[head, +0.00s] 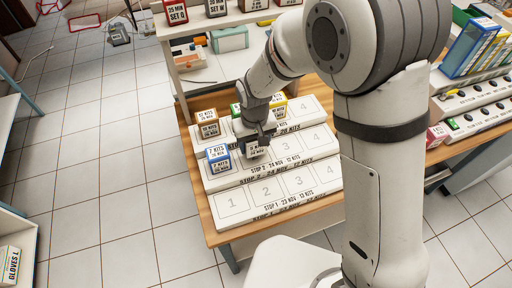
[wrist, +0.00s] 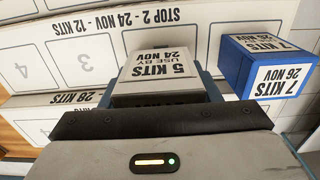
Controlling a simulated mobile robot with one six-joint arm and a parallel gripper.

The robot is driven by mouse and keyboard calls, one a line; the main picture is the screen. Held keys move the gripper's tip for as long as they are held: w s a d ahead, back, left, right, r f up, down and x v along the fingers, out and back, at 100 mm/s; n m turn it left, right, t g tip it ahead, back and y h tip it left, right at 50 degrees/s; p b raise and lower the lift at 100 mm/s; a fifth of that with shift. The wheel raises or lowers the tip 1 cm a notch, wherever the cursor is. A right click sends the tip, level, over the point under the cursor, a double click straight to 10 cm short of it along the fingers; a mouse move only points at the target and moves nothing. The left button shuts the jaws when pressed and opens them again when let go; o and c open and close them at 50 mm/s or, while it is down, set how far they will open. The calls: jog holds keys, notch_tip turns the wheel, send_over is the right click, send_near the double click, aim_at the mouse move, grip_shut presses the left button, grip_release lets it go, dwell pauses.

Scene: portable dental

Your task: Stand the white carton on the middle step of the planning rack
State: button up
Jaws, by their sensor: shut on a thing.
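The white carton (head: 255,152), marked 5 KITS USE BY 24 NOV, is in my gripper (head: 257,138). The carton also shows in the wrist view (wrist: 160,65), with its label facing the camera and its lower part hidden by the gripper body. My gripper is shut on it. The planning rack (head: 233,204) has three white steps. The carton is over the middle step, around its second place, just right of the blue carton (head: 218,158). It looks roughly upright. I cannot tell whether its base touches the step.
The blue carton, marked 7 KITS 26 NOV, stands in the middle step's first place, close beside the held carton in the wrist view (wrist: 266,66). Places 3 and 4 of the middle step are clear.

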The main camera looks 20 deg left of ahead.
aim_at(254, 150)
jog(key=shift+s+f, duration=0.1)
jog(key=shift+f, duration=1.3)
jog(key=shift+f, duration=0.25)
jog(key=o, duration=1)
jog(key=shift+r, duration=0.1)
